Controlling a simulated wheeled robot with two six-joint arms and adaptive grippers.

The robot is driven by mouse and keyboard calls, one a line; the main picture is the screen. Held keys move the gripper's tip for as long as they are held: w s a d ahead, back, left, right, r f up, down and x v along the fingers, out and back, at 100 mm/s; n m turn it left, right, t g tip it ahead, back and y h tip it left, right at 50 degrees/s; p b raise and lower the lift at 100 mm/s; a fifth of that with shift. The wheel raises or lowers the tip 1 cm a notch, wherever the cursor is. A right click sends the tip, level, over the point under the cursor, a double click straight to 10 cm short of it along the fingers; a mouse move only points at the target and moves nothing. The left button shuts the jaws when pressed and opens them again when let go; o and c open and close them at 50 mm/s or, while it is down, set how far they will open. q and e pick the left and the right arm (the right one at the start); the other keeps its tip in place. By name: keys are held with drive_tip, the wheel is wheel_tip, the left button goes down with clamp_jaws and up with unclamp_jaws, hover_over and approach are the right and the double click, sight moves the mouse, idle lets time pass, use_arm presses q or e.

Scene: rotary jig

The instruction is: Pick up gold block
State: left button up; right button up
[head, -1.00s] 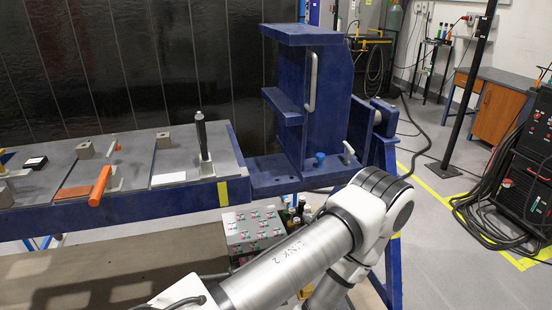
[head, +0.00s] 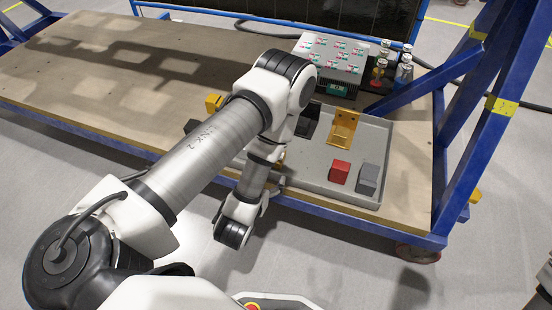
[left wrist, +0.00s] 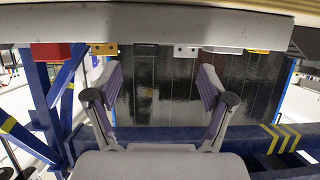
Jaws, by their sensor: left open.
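A gold, bracket-shaped block (head: 343,127) stands in the grey tray (head: 313,187) in the head view. A second gold piece (head: 213,103) shows left of my arm, mostly hidden by it. In the left wrist view, which looks upside down, gold pieces show near the left (left wrist: 103,48) and at the right (left wrist: 260,51), along the tray's edge. My left gripper (left wrist: 160,80) is open, with nothing between its fingers, and faces the tray side from outside. In the head view its fingers are hidden by my wrist.
A red block (head: 340,172) and a grey block (head: 368,178) sit at the tray's front right. A dark piece (head: 308,122) is partly behind my arm. A box with coloured buttons (head: 330,55) and bottles (head: 403,70) stand behind. The wooden shelf (head: 110,60) is mostly clear at left.

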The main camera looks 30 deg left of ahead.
use_arm(q)
drive_tip(key=b+x, duration=0.2)
drive_tip(key=x, duration=0.1)
drive_tip(key=b+x, duration=0.1)
drive_tip(key=x, duration=0.3)
drive_tip(key=a+b+x, duration=0.1)
drive_tip(key=b+x, duration=0.1)
drive_tip(key=x, duration=0.2)
drive_tip(key=shift+r+b, duration=0.1)
drive_tip(key=shift+b, duration=0.2)
drive_tip(key=shift+w, duration=0.2)
drive_tip(key=shift+r, duration=0.1)
clamp_jaws()
